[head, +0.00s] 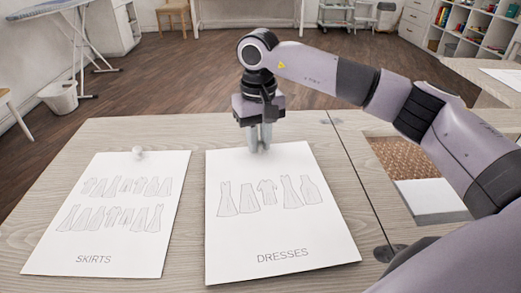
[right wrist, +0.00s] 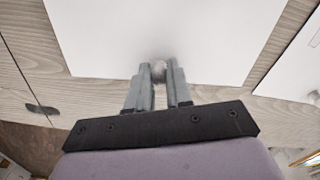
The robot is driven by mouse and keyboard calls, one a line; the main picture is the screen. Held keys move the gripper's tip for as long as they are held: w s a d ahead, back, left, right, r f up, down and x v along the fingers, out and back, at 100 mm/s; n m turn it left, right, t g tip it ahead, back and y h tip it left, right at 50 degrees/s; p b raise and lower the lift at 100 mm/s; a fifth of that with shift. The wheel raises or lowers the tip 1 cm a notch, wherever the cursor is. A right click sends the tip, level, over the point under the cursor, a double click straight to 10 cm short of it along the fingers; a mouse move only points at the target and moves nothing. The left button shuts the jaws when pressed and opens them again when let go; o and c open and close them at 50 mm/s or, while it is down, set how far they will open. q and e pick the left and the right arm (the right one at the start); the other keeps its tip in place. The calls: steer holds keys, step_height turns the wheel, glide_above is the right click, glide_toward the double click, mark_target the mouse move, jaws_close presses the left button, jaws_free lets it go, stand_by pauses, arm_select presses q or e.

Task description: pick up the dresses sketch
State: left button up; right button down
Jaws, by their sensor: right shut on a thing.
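The dresses sketch (head: 282,230) is a white sheet with a row of drawn dresses and the word DRESSES, in the middle of the head view. My right gripper (head: 260,150) points down at its top edge. In the right wrist view its fingers are shut on a small pale round knob (right wrist: 159,68) at the edge of the white sheet (right wrist: 150,30). I cannot tell whether the sheet is clear of the table. The skirts sketch (head: 110,235) lies to the left, with a pale knob (head: 139,154) at its top. My left gripper is not in view.
The pale wooden table (head: 190,180) has a dark seam and a recessed opening with a woven panel (head: 405,158) to the right. My right arm reaches over that side. An ironing board (head: 45,8) and a white bin (head: 58,96) stand beyond the table on the floor.

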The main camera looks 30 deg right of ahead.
arm_select(q)
steer(key=p, duration=0.1)
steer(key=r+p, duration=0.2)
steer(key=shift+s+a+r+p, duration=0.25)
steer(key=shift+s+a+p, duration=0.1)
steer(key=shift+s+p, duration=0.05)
arm_select(e)
step_height(320, 180, up, 19)
